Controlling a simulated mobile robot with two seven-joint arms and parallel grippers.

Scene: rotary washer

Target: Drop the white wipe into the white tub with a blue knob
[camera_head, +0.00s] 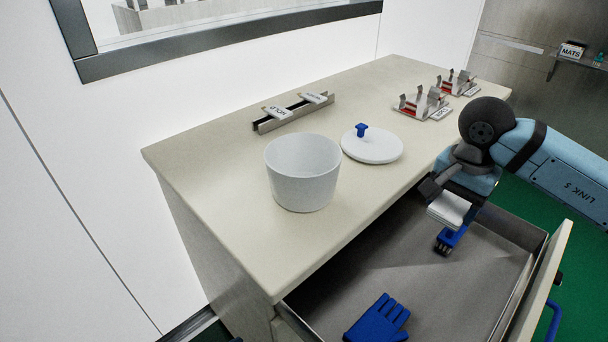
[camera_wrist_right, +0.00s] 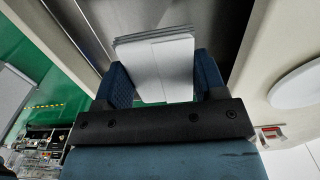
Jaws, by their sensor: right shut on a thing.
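The white tub (camera_head: 303,188) stands open on the counter. Its round white lid with a blue knob (camera_head: 372,149) lies flat beside it, to the right. My right gripper (camera_head: 450,215) is shut on the white wipe (camera_head: 447,209), above the open drawer and to the right of the tub. In the right wrist view the folded wipe (camera_wrist_right: 158,68) sits between the two blue fingers. The inside bottom of the tub is hidden. My left gripper is not in view.
The open drawer (camera_head: 440,290) holds a blue glove (camera_head: 379,321) near its front left. A metal rail with labels (camera_head: 293,112) and small racks (camera_head: 423,103) stand farther back on the counter (camera_head: 235,150). The counter between lid and drawer is clear.

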